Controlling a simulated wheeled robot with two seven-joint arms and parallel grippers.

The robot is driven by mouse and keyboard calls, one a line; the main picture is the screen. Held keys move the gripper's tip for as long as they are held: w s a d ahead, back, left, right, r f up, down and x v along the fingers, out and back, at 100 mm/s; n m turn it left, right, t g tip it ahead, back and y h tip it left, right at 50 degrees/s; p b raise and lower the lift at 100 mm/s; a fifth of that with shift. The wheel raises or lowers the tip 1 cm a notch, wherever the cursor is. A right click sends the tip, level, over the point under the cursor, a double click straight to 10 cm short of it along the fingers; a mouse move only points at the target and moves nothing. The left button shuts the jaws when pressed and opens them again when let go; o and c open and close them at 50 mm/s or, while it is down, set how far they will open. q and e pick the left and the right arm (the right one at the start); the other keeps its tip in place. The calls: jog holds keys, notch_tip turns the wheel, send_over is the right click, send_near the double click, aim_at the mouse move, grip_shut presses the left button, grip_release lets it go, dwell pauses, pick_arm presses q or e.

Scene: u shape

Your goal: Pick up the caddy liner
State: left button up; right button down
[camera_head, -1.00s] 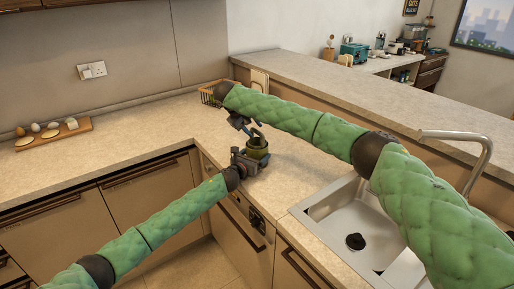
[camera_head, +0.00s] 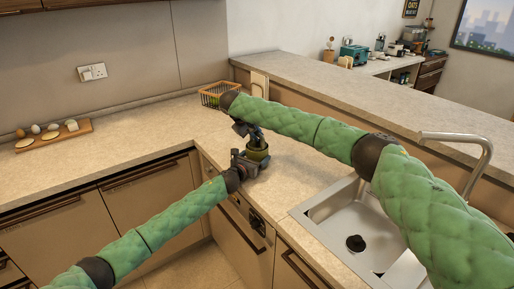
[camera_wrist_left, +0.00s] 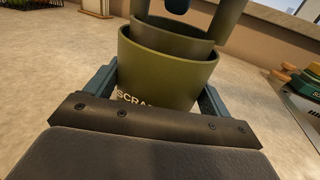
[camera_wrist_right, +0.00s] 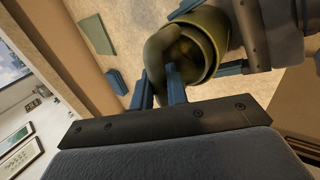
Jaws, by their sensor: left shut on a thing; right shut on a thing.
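The caddy (camera_head: 260,154) is an olive-green bucket standing on the counter. Its pale lettering shows in the left wrist view (camera_wrist_left: 165,70). The caddy liner (camera_wrist_left: 172,36), also olive, sits nested inside, with its wall and handle above the caddy's rim. Its round mouth shows in the right wrist view (camera_wrist_right: 192,55). My left gripper (camera_wrist_left: 162,82) is shut on the caddy, one finger at each side. My right gripper (camera_wrist_right: 160,78) reaches from above and is shut on the liner's handle. The liner's bottom is hidden inside the caddy.
A steel sink (camera_head: 345,230) with a tall tap (camera_head: 470,150) lies to the right. A wire basket (camera_head: 210,96) stands behind the caddy. A wooden board (camera_head: 50,137) with eggs lies at the far left. The counter between board and caddy is clear.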

jog(key=shift+r, duration=0.15)
notch_tip(320, 180, up, 21)
dwell(0.7)
pick_arm(q)
jog(key=o, duration=1.2)
